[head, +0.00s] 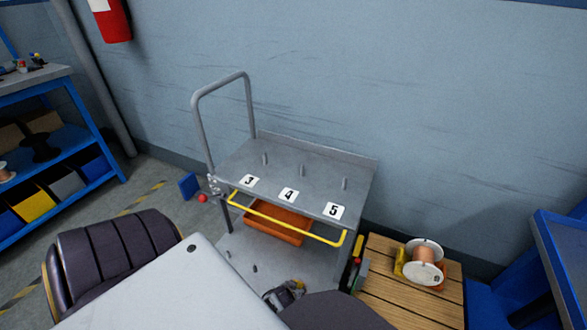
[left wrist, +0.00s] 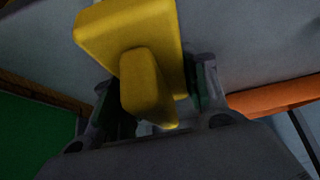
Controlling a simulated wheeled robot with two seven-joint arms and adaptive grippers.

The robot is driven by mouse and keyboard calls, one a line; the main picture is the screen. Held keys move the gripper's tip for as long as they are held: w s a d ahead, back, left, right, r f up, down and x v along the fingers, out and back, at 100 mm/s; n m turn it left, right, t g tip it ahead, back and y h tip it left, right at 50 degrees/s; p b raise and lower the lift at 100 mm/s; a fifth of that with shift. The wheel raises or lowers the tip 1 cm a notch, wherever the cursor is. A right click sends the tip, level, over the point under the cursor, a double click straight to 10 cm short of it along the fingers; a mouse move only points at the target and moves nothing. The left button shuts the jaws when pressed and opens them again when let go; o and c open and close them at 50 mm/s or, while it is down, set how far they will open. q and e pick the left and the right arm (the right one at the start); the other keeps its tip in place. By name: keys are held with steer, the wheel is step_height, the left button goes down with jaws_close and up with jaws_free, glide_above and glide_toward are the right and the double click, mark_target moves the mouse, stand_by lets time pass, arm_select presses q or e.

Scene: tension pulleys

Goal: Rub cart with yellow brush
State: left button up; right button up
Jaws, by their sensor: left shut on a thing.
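The cart (head: 318,165) is grey metal with a tubular handle, several upright pins, labels 3, 4 and 5, and a yellow rail along its front. Its lower shelf (head: 238,255) shows beneath. The yellow brush (left wrist: 130,38) sits between the fingers of my left gripper (left wrist: 150,100) in the left wrist view; its bristles cannot be made out. In the head view my left gripper (head: 285,292) is low, in front of the lower shelf and partly hidden by my dark arm link. Contact between brush and cart cannot be told. My right gripper is not in view.
An orange bin (head: 278,226) hangs under the cart top. A wooden slatted surface (head: 400,301) with a wire spool (head: 425,262) stands right of the cart. A blue shelf (head: 90,150) with bins is at left. The wall (head: 400,80) is close behind the cart.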

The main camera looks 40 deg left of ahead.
arm_select(q)
steer(key=shift+w+a, duration=0.35)
steer(key=shift+w, duration=0.5)
steer(key=shift+w, duration=0.1)
steer(key=shift+w+a+r, duration=0.1)
steer(key=shift+w+a, duration=0.2)
steer(key=shift+w, duration=0.55)
steer(key=shift+w+a, duration=0.25)
steer(key=shift+w, duration=0.55)
steer(key=shift+w, duration=0.15)
steer(key=shift+w+a, duration=0.3)
steer(key=shift+w, duration=0.5)
steer(key=shift+w+a, duration=0.25)
steer(key=shift+w, duration=0.5)
steer(key=shift+d, duration=0.15)
steer(key=shift+w+d, duration=0.3)
steer(key=shift+d, duration=0.4)
